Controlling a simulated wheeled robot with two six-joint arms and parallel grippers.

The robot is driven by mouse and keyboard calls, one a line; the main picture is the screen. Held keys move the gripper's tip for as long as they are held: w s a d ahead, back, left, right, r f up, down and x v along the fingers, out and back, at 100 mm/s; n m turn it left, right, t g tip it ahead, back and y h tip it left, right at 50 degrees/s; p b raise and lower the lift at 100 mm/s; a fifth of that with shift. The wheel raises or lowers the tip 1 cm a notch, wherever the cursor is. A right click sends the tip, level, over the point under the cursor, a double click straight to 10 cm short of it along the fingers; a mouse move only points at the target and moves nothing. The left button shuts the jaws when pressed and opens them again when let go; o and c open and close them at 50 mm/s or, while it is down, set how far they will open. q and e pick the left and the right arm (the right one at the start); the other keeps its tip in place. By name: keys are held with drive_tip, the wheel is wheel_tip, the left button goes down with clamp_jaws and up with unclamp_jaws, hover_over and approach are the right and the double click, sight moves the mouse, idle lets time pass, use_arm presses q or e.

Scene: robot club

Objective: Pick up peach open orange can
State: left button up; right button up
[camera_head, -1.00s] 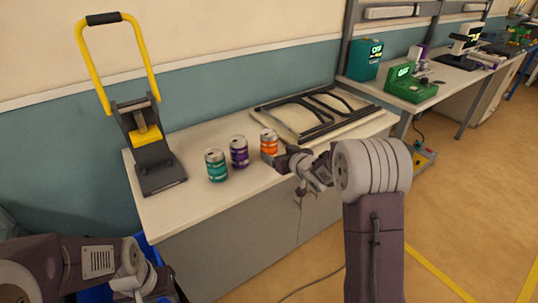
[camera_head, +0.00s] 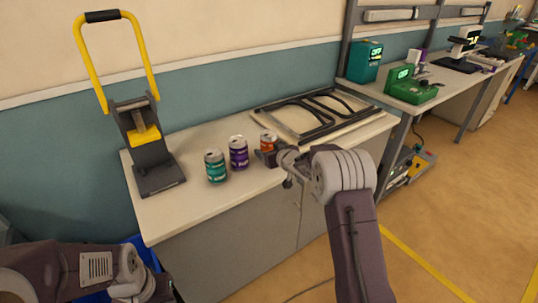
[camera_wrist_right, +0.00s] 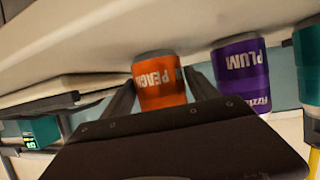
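The orange peach can (camera_head: 268,141) stands upright on the white bench top, at the right end of a short row of cans. My right gripper (camera_head: 266,157) is low at the bench, just in front of this can, and hides its lower part. In the right wrist view the peach can (camera_wrist_right: 160,82) appears between the two spread fingers (camera_wrist_right: 160,95), one on each side, with little gap. I cannot tell whether they touch it. My left arm is at the lower left, and its fingers are not clearly visible.
A purple plum can (camera_head: 238,153) stands close to the left of the peach can, and a teal can (camera_head: 215,166) is further left. A black frame (camera_head: 318,112) lies on a board behind. A yellow-handled press (camera_head: 148,150) stands at the bench's left end.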

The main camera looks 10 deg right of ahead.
sight(275, 139)
drive_tip(key=c, duration=0.9)
drive_tip(key=shift+o, duration=0.2)
drive_tip(key=shift+r, duration=0.1)
drive_tip(key=r+p, duration=0.1)
drive_tip(key=r, duration=0.1)
drive_tip(key=d+r+p, duration=0.1)
drive_tip(key=r+p, duration=0.1)
drive_tip(key=r, duration=0.1)
drive_tip(key=shift+s+p, duration=0.15)
drive_tip(key=shift+p, duration=0.15)
drive_tip(key=s+d+r+p, duration=0.3)
drive_tip(key=d+r+p, duration=0.2)
drive_tip(key=d, duration=0.5)
drive_tip(key=shift+s+r, duration=0.3)
drive_tip(key=shift+r, duration=0.05)
